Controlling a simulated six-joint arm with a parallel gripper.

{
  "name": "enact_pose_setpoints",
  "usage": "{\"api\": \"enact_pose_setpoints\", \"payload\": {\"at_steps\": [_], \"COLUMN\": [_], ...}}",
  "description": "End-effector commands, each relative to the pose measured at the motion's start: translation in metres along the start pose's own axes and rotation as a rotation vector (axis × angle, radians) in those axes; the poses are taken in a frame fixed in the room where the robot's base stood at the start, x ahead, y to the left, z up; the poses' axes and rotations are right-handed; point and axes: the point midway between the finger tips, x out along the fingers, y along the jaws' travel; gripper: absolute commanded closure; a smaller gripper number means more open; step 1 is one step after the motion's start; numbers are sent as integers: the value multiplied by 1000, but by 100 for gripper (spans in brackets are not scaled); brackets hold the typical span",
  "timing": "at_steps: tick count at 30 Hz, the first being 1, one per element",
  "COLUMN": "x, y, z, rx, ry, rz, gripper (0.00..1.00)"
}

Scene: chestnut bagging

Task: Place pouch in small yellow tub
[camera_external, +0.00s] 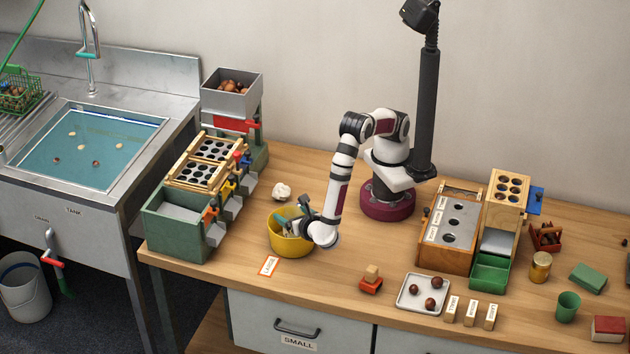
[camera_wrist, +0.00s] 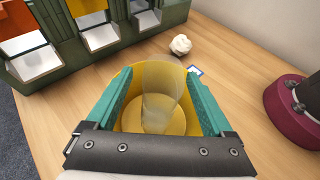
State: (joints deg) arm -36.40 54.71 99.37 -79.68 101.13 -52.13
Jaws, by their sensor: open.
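The small yellow tub (camera_external: 291,246) stands on the wooden table in front of my arm; in the wrist view its yellow rim and floor (camera_wrist: 128,122) show below my fingers. A clear, see-through pouch (camera_wrist: 161,95) stands inside the tub in the wrist view, slightly tilted, its lower end seeming to be on the tub's floor. My gripper (camera_wrist: 158,88) is open, with one teal finger on each side of the pouch and a visible gap to each. In the external view my gripper (camera_external: 291,222) is at the tub's mouth, and I cannot make out the pouch there.
A crumpled white lump (camera_external: 282,191) lies behind the tub, and a red-edged card (camera_external: 268,266) lies in front. The green sorting station (camera_external: 176,235) stands close on the left. A white tray (camera_external: 408,301) with chestnuts is at the front right. The table between tub and tray is mostly clear.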

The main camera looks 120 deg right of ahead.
Motion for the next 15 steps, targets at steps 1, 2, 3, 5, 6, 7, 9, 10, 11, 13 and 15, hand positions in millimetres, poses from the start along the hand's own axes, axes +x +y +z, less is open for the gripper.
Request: {"api": "enact_pose_setpoints", "payload": {"at_steps": [1,2,3,5,6,7,9,10,11,13,15], "x": [0,-1,-4,-13,-21,-27,-41,-47,-53,-66,-77], "y": [0,0,0,1,0,0,0,0,0,0,0], "z": [0,0,-2,-6,-10,-12,-18,-20,-23,-28,-32], "rx": [0,0,0,0,-1,0,0,0,0,1,1], "ry": [0,0,0,0,1,0,1,1,1,1,0], "rz": [0,0,1,3,4,3,4,2,4,3,3], "gripper": [14,14,14,14,14,14,14,14,14,14,14]}}
